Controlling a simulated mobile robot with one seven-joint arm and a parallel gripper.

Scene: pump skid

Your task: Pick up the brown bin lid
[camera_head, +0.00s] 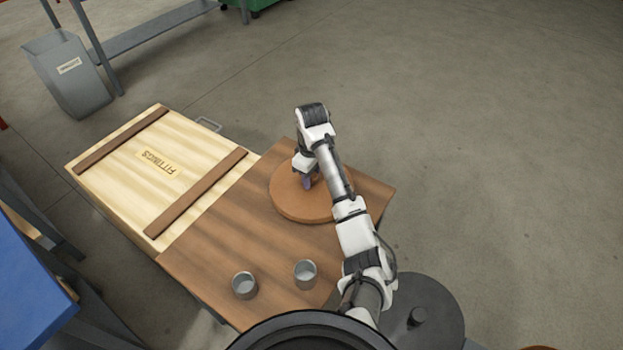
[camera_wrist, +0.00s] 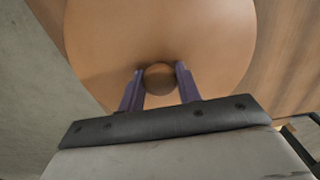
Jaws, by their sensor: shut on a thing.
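The brown bin lid (camera_head: 288,197) is a flat round disc near the far right edge of the brown wooden table top. In the wrist view the lid (camera_wrist: 160,35) fills the upper middle, with a round brown knob (camera_wrist: 159,78) at its centre. My gripper (camera_head: 307,182) is over the lid, pointing down. In the wrist view its two purple fingers (camera_wrist: 159,80) are on either side of the knob, shut on it. My arm hides the right part of the lid in the head view. Whether the lid touches the table, I cannot tell.
Two grey cups (camera_head: 244,285) (camera_head: 305,274) stand on the table (camera_head: 205,262) near its front edge. A wooden crate marked FITTINGS (camera_head: 190,150) adjoins the table at left. A grey bin (camera_head: 68,85) stands at the back left. The floor at right is clear.

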